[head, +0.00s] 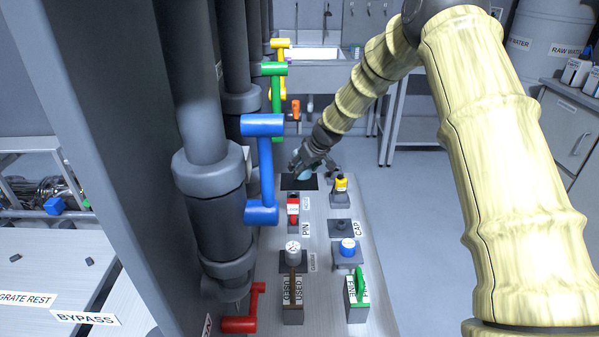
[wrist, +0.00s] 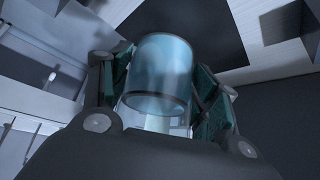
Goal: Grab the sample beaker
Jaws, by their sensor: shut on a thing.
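The sample beaker (wrist: 161,75) is a clear, bluish glass cylinder. In the wrist view it sits between the two dark green finger pads of my gripper (wrist: 160,95), which is shut on it. In the head view my gripper (head: 318,160) is at the far part of the narrow bench, above a dark square pad (head: 299,182). Only a small bluish part of the beaker (head: 305,172) shows there, mostly hidden by the fingers. I cannot tell whether the beaker touches the pad.
The bench holds a red item (head: 293,208), a yellow-topped item (head: 341,184), a blue-capped item (head: 347,247), a brown block (head: 292,290) and a green-handled block (head: 358,290). Pipes with blue (head: 262,165), green and yellow handles line the left. A sink (head: 320,52) stands behind.

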